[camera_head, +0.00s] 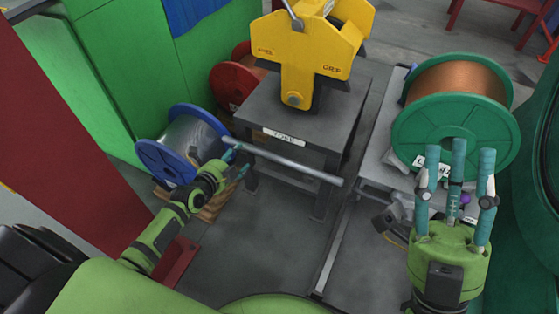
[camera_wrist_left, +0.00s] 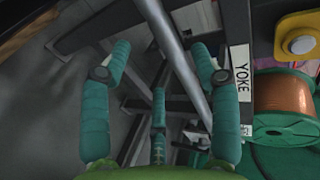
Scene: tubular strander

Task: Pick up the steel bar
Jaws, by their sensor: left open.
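The steel bar (camera_head: 290,162) is a thin grey rod along the front edge of the grey YOKE stand (camera_head: 322,134); what supports it is unclear. My left gripper (camera_head: 236,164) is open at the bar's left end. In the left wrist view, the bar (camera_wrist_left: 179,58) runs diagonally between the spread fingers of the left gripper (camera_wrist_left: 160,60), nearer the right finger. No finger is seen closed on it. My right gripper (camera_head: 458,170) is open and empty, fingers up, well to the right of the bar.
A yellow clamp (camera_head: 309,62) stands on the stand. A blue-flanged spool (camera_head: 164,160) sits close behind my left gripper, with a red spool (camera_head: 229,87) beyond. A green-flanged copper spool (camera_head: 456,132) is behind my right gripper. Floor in front of the stand is clear.

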